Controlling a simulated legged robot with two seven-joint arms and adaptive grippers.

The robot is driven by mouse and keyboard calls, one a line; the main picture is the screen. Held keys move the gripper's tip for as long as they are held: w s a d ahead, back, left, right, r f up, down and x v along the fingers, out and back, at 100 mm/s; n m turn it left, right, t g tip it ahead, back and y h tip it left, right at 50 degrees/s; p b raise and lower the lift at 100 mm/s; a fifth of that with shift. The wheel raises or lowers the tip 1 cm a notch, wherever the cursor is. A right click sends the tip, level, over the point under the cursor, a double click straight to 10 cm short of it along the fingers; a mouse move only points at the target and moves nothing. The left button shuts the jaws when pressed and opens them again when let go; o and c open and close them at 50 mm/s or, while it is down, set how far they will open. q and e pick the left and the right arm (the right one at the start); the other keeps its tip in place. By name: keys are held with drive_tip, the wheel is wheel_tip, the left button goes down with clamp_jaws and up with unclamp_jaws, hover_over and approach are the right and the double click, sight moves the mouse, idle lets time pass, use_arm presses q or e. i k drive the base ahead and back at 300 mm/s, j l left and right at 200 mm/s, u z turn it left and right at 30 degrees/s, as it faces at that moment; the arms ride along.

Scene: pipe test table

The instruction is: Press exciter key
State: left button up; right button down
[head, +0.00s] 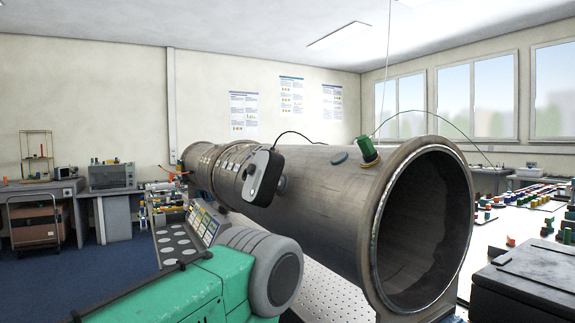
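A large grey metal pipe (325,205) lies across the middle of the head view, its open end facing me at the right. A panel with rows of small coloured keys (204,221) stands left of the pipe; which one is the exciter key is too small to tell. A dark, light-faced device (262,178) with a black cable sits against the pipe's side. A green cylinder (367,151) with a thin cable stands on top of the pipe. My green and grey arm fills the lower left and hides the panel's lower part. Neither gripper can be made out.
A perforated white table top (322,290) shows below the pipe. A dark box (525,280) stands at the right front, beside a white table (492,240) with many small coloured parts. A tray with round pale discs (176,240) lies left of the panel. Blue floor is open at far left.

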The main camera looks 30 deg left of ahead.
sight(250, 168)
drive_tip(key=j+z, duration=0.35)
drive_tip(key=j, duration=2.65)
drive_tip(key=k, duration=0.05)
